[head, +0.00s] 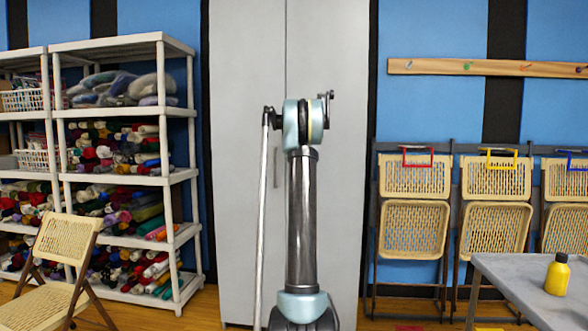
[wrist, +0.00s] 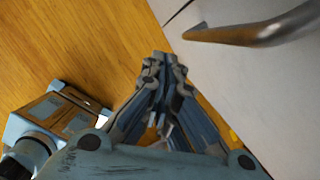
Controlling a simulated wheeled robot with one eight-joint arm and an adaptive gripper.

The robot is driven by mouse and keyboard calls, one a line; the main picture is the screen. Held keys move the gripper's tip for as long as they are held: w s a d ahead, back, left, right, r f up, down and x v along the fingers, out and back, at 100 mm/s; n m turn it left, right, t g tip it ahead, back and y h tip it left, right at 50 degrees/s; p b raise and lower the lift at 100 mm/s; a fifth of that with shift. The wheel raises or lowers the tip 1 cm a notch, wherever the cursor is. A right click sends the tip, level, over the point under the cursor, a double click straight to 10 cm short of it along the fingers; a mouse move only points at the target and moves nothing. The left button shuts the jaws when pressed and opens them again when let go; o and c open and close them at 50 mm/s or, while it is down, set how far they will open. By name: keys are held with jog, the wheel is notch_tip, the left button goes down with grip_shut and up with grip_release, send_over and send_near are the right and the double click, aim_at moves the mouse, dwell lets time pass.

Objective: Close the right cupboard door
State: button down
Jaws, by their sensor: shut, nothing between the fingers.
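A tall grey cupboard fills the middle of the head view, with its left door (head: 238,90) and right door (head: 342,150) on either side of a vertical seam. Both doors look flush or nearly so; I cannot tell whether a small gap is left. My arm stands in front of the seam and hides part of the right door. In the wrist view, my gripper (wrist: 162,62) is shut and empty beside a pale door panel (wrist: 265,95). A curved metal handle (wrist: 240,36) is on the right, apart from the fingertips.
White shelves (head: 125,182) with fabric rolls and a folding chair (head: 58,250) stand left. Several folding chairs (head: 414,228) hang on the right wall. A grey table (head: 510,282) with a yellow bottle (head: 557,275) is at front right. Wooden floor (wrist: 85,45) beside the panel is clear.

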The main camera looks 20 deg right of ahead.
jog(key=a+v, duration=0.1)
jog(key=v, duration=0.9)
jog(key=s+a+f+n, duration=0.4)
jog(key=s+a+n, duration=0.1)
jog(key=s, duration=0.4)
jog(key=s+a+f+n, duration=0.3)
jog(key=s+a+n, duration=0.25)
jog(key=s, duration=0.35)
jog(key=s+a+f+n, duration=0.4)
jog(key=s+a+n, duration=0.15)
jog(key=s, duration=0.35)
jog(key=s+a+f+n, duration=0.3)
jog(key=s+f+n, duration=0.4)
jog(key=s+f, duration=0.7)
jog(key=s+a+f+n+h, duration=0.1)
jog(key=s+a+f+n, duration=0.2)
jog(key=s+f+n, duration=0.5)
jog(key=s+f, duration=0.7)
jog(key=f, duration=0.1)
jog(key=shift+f+n, duration=0.25)
jog(key=shift+n, duration=0.05)
